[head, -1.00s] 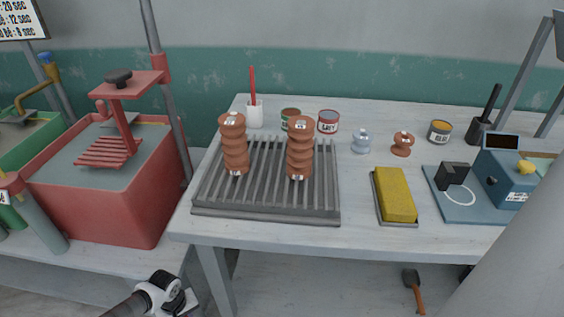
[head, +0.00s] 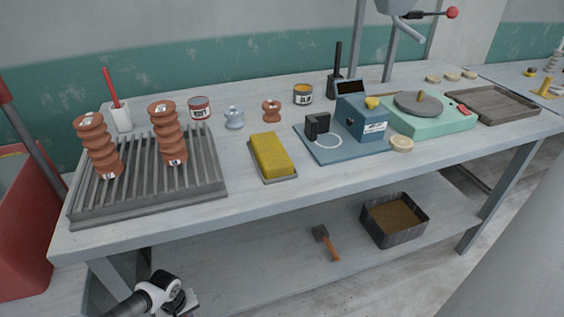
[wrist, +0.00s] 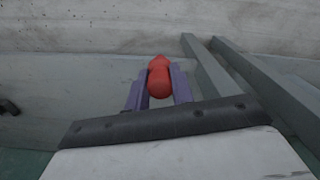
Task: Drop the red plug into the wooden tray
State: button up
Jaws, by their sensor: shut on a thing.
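In the wrist view my gripper (wrist: 159,88) is shut on the red plug (wrist: 159,76). The plug sits between the two purple fingers, its rounded top showing past them. In the head view my gripper (head: 183,301) is at the bottom left, in front of the table and below its top; the plug cannot be made out there. The wooden tray (head: 477,110) is a shallow brown tray at the right end of the tabletop, far from my gripper. Its visible inside looks empty.
On the table (head: 235,207) stand a slatted grey rack (head: 205,197) with two ribbed brown insulators, a yellow sponge (head: 271,155), a blue device (head: 362,118) and a green wheel unit (head: 430,122) beside the tray. A dark bin (head: 395,236) and a hammer (head: 327,243) are on the lower shelf.

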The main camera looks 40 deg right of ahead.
aim_at(496, 107)
jog(key=j+z, duration=0.1)
jog(key=z, duration=1.05)
jog(key=j+z, duration=0.15)
jog(key=z, duration=0.25)
jog(key=i+j+z, duration=0.1)
jog(key=z, duration=0.25)
jog(key=j, duration=0.1)
